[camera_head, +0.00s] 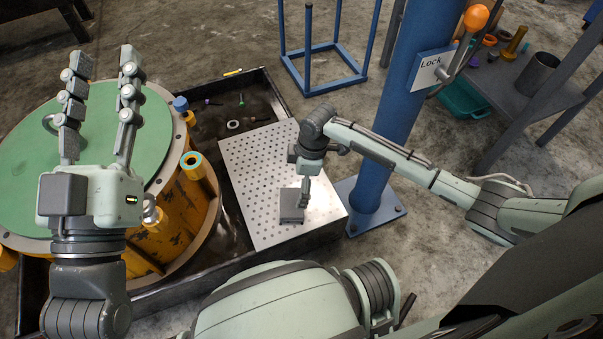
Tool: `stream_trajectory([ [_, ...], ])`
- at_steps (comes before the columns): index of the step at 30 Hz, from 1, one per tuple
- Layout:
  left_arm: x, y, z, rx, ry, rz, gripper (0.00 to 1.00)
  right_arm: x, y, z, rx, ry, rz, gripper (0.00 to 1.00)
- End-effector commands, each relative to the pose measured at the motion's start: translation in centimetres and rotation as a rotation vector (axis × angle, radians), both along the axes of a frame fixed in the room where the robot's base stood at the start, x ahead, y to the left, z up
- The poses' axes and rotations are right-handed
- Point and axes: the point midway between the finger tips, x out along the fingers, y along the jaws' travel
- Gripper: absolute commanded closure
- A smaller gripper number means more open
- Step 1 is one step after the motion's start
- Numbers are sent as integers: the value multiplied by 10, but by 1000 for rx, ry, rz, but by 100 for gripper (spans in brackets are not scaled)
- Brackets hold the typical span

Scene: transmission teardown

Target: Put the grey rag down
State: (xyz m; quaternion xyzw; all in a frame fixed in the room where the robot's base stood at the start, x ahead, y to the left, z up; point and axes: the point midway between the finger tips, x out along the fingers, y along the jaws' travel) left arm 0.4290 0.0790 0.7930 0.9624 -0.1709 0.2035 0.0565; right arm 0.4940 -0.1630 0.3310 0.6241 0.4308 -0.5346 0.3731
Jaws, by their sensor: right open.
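The grey rag (291,205) is a small folded square lying flat on the perforated metal plate (258,160), near the plate's lower right part. My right gripper (303,204) points down at the rag's right side, with its fingers low beside or over the rag. It is open; the view is too small to tell whether a finger still touches the cloth. My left gripper (100,66) is raised at the left with its two fingers spread wide, open and empty, in front of the green lid.
The yellow transmission housing with its green top (165,120) fills the left. A dark tray (262,88) with small loose parts lies behind the plate. A blue post (385,125) with a "Lock" sign (428,70) and orange-knobbed lever stands right of the plate. A grey shelf (500,85) is at the far right.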

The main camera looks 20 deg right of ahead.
Motion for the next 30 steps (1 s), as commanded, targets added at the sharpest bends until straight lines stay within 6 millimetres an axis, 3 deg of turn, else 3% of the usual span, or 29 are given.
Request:
stream_trajectory([
  [4,4,-1,-12,31,78,0,60,-1,-3,19,0,-1,0,0],
  [11,6,-2,-19,45,108,-1,60,-2,6,24,20,-22,-6,0],
  [14,6,-2,-19,44,107,-1,60,-2,47,33,123,-129,-43,0],
  [16,6,-2,-19,44,106,-1,60,-1,92,58,264,-270,-110,0],
  [17,6,-2,-19,44,106,-1,60,0,111,76,342,-341,-150,0],
  [18,6,-2,-19,44,106,-1,60,0,133,106,453,-440,-214,0],
  [20,6,-2,-18,44,105,-1,60,1,152,164,625,-592,-317,0],
  [21,6,-2,-18,44,105,-1,60,-1,156,203,731,-685,-383,0],
  [25,6,-2,-18,42,105,-1,60,-17,137,319,1009,-943,-546,0],
  [27,6,-2,-18,42,105,-1,60,-29,120,366,1112,-1048,-599,0],
  [30,6,-2,-18,42,105,-1,60,-46,99,412,1210,-1158,-638,0],
])
